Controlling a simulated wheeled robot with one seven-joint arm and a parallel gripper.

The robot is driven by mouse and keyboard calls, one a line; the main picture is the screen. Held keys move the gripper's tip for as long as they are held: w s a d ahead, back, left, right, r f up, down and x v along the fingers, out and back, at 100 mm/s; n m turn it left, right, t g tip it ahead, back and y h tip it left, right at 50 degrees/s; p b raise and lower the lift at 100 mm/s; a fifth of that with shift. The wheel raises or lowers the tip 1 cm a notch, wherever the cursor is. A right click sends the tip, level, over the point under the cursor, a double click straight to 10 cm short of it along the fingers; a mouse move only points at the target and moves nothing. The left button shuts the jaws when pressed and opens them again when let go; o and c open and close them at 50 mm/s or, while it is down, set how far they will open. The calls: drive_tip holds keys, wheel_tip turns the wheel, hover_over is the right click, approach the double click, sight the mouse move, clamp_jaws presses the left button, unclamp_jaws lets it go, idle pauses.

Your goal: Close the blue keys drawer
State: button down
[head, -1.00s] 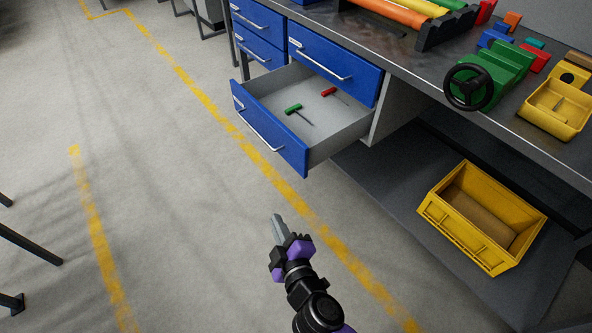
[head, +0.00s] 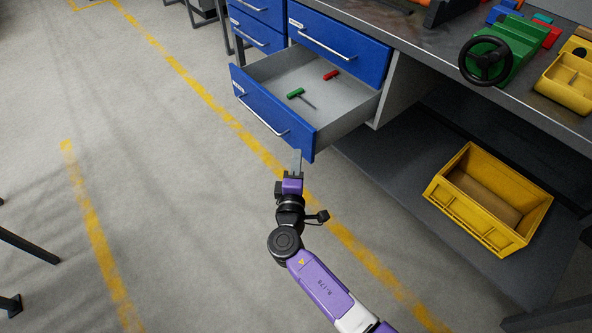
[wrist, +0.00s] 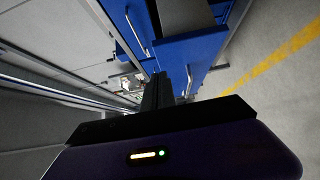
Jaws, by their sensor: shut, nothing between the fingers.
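The blue-fronted keys drawer (head: 262,108) is pulled out from the workbench in the head view. A green-handled key (head: 296,93) and a red-handled key (head: 331,75) lie inside on its grey floor. My gripper (head: 296,158) is shut and empty, near the lower right corner of the drawer front; I cannot tell whether it touches. In the wrist view my shut fingers (wrist: 160,88) point toward blue drawer fronts (wrist: 190,45).
Other blue drawers (head: 338,47) above look shut. A yellow bin (head: 488,205) sits on the dark lower shelf to the right. A green block with a black wheel (head: 487,60) and a yellow tray (head: 568,85) stand on the bench top.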

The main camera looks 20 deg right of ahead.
sight(311, 133)
drive_tip(key=w+d, duration=0.4)
drive_tip(key=shift+d, duration=0.35)
drive_tip(key=shift+w+d, duration=0.15)
drive_tip(key=shift+d, duration=0.2)
drive_tip(key=shift+d, duration=0.1)
